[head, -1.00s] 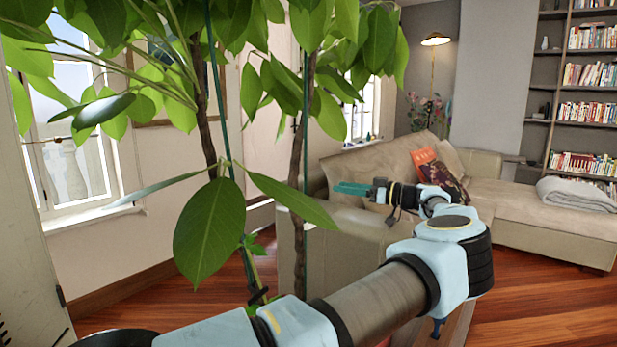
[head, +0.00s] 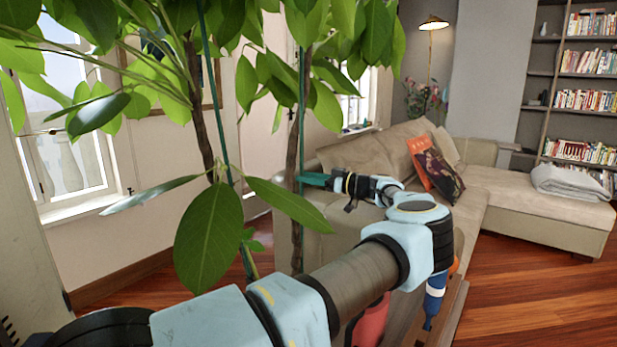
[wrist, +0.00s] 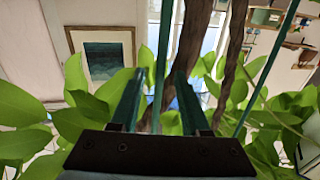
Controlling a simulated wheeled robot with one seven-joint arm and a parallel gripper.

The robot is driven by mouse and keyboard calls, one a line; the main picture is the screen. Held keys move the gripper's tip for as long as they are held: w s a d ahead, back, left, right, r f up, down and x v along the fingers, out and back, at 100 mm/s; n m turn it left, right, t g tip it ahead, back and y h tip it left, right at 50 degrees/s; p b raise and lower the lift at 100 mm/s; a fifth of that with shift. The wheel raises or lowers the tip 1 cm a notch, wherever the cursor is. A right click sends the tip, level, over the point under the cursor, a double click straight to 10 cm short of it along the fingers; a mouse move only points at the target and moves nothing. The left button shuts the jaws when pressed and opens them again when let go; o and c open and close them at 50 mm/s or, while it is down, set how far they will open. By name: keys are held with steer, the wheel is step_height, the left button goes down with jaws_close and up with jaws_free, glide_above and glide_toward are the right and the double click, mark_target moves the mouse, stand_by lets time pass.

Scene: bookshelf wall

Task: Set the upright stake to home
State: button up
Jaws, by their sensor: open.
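Two thin green stakes stand beside brown trunks of a leafy plant in the head view, one at the left (head: 205,50) and one nearer the middle (head: 302,90). In the wrist view, my gripper (wrist: 162,76) is open. A green stake (wrist: 165,35) runs through the gap between its fingers, with a trunk (wrist: 192,45) close on the right. I cannot tell whether the stake touches a finger. A second stake (wrist: 270,65) slants farther right.
Large leaves (head: 208,240) hang in front of the trunks and crowd the fingers. A beige sofa (head: 375,150) stands behind my arm. A red thing (head: 370,320) is partly hidden beneath my arm. Open wood floor (head: 530,290) lies at the right.

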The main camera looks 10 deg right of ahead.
steer(key=shift+c, duration=0.3)
jaws_close()
stand_by(1.1)
